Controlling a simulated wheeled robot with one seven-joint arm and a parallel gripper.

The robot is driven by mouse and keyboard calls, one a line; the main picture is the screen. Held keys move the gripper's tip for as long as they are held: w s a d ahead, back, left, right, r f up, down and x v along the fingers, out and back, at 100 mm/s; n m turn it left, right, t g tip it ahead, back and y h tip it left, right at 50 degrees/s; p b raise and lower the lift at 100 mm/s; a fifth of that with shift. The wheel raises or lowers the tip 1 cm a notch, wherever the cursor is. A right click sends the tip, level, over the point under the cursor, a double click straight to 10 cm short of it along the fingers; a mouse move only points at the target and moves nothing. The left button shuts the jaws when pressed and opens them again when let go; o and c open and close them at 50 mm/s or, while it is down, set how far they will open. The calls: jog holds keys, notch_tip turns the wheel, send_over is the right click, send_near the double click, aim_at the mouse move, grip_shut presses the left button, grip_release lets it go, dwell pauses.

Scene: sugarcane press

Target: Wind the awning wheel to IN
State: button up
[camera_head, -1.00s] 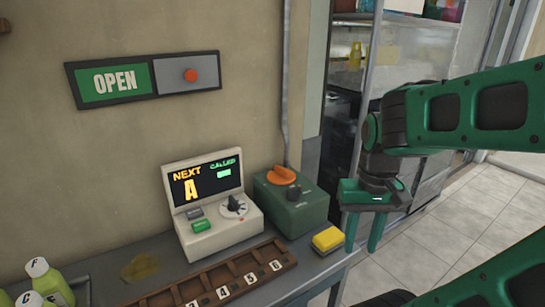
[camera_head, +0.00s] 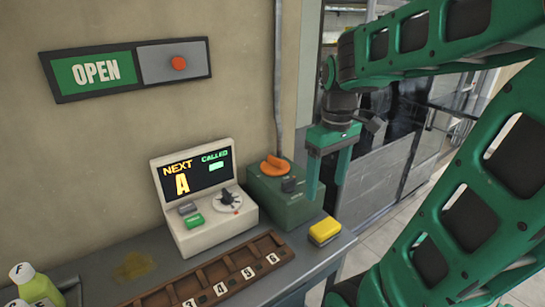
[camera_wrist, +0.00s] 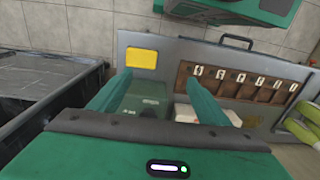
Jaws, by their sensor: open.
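My gripper (camera_head: 328,186) is open and empty, fingers pointing down. In the head view it hangs just right of the green box (camera_head: 290,208) at the counter's right end, apart from the counter top. No awning wheel or IN mark can be made out in either view.
The grey counter (camera_head: 105,283) holds a NEXT/CALLED display (camera_head: 198,172), a yellow sponge-like block (camera_head: 324,231), a numbered wooden rack (camera_head: 213,283) and bottles (camera_head: 33,286). An OPEN sign (camera_head: 97,71) is on the wall. Tiled floor (camera_head: 372,250) lies right of the counter.

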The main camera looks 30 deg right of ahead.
jog(key=w+d+r+n, duration=0.25)
jog(key=w+n, duration=0.55)
jog(key=w, duration=0.4)
jog(key=n, duration=1.2)
send_over(275, 158)
notch_tip(275, 158, down, 9)
jog(key=shift+w+d+f, duration=0.1)
jog(key=shift+w+f, duration=0.05)
jog(key=shift+f, duration=0.05)
jog(key=c, duration=1.1)
